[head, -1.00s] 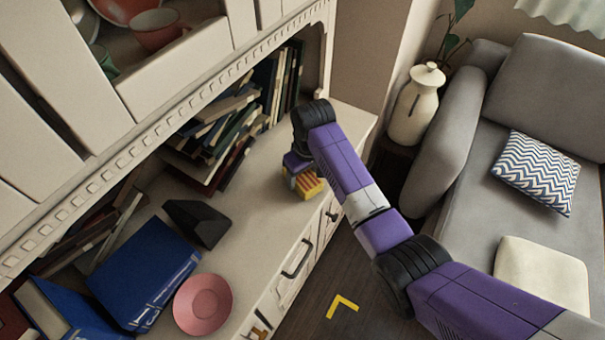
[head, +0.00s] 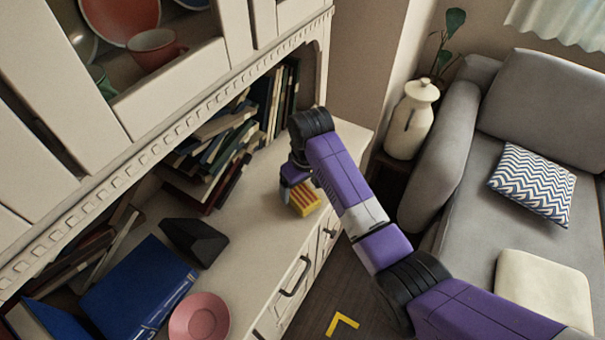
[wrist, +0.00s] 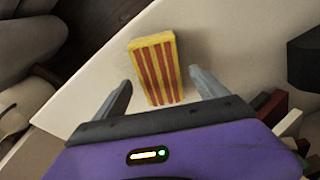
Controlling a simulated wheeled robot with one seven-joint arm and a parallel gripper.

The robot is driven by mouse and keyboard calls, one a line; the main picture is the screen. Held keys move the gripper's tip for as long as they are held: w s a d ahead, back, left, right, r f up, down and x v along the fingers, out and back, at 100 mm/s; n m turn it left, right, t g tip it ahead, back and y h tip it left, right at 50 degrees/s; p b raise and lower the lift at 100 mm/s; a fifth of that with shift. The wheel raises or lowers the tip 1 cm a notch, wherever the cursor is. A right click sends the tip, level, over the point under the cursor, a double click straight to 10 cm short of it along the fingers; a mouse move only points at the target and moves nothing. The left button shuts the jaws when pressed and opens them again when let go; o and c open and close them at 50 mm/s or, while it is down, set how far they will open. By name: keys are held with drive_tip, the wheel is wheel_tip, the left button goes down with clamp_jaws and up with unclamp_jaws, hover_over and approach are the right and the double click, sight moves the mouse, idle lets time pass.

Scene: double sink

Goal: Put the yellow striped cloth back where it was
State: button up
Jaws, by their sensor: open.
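The yellow cloth with red stripes (head: 304,198) looks like a folded, block-shaped bundle. It lies on the cabinet's counter near its front edge, and also shows in the wrist view (wrist: 154,62). My gripper (head: 289,190) is just left of the cloth in the head view, partly hidden by my arm. In the wrist view my gripper (wrist: 160,82) is open, with one finger on each side of the cloth's near end. Gaps show between the cloth and both fingers, and most of the cloth extends beyond the fingertips.
Leaning books (head: 215,150) fill the shelf behind. A black wedge-shaped object (head: 196,240), a blue binder (head: 140,290) and a pink plate (head: 199,318) lie nearer on the counter. A white vase (head: 410,120) and grey sofa (head: 530,110) stand right. Counter around the cloth is clear.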

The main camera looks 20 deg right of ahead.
wheel_tip(320, 180, up, 9)
drive_tip(key=s, duration=0.1)
drive_tip(key=shift+s+d+r+b, duration=0.15)
drive_tip(key=shift+s+r+b, duration=0.05)
drive_tip(key=shift+b, duration=0.2)
drive_tip(key=shift+w, duration=0.1)
drive_tip(key=w+r+t, duration=0.5)
drive_tip(key=w+t, duration=0.1)
drive_tip(key=w, duration=0.3)
drive_tip(key=m+t, duration=0.3)
drive_tip(key=t, duration=0.5)
hover_over(303, 195)
drive_tip(key=s+a, duration=0.2)
drive_tip(key=s, duration=0.2)
drive_tip(key=f, duration=0.1)
drive_tip(key=s+d+r+g, duration=0.1)
drive_tip(key=s, duration=3.7)
drive_tip(key=shift+d+r, duration=0.2)
drive_tip(key=shift+d, duration=0.1)
